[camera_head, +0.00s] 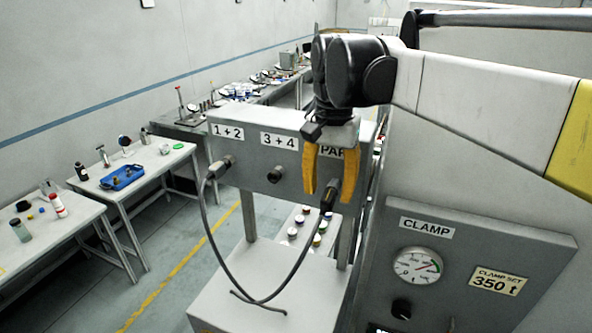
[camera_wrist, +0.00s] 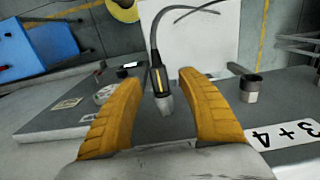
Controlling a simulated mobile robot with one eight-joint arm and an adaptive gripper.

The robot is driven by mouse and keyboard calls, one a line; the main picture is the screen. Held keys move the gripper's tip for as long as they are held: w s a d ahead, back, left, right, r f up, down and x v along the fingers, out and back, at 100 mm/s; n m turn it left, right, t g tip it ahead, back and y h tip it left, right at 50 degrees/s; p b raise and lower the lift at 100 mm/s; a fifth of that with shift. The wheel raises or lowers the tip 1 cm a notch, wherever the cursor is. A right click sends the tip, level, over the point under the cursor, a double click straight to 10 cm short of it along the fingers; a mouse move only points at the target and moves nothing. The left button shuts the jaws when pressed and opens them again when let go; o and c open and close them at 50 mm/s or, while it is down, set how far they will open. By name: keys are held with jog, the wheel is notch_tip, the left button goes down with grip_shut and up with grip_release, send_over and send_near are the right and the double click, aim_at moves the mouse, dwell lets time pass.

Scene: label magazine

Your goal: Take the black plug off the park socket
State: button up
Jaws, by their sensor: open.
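The black plug (camera_head: 328,197) sits at the park socket under the partly hidden "PARK" label (camera_head: 338,153). A dark cable hangs from it. In the wrist view the plug (camera_wrist: 157,78), with a small yellow mark, points into the light grey park socket (camera_wrist: 166,104). My gripper (camera_head: 329,193) is open, with one yellow finger on each side of the plug. The wrist view also shows my gripper (camera_wrist: 161,84) with a gap between each finger and the plug. The fingers hide part of the socket in the head view.
The cable (camera_head: 262,300) loops down and up to a connector (camera_head: 217,170) at the "1 + 2" socket. The "3 + 4" socket (camera_head: 274,175) is empty, left of my gripper. A clamp panel (camera_head: 480,260) with a gauge stands at right. A grey surface (camera_head: 250,270) lies below.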

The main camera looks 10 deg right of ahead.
jog(key=shift+f, duration=1.15)
grip_shut()
jog(key=shift+s, duration=0.1)
jog(key=shift+s+a, duration=0.7)
jog(key=shift+s, duration=0.25)
jog(key=shift+s+a, duration=0.7)
jog(key=shift+s, duration=0.25)
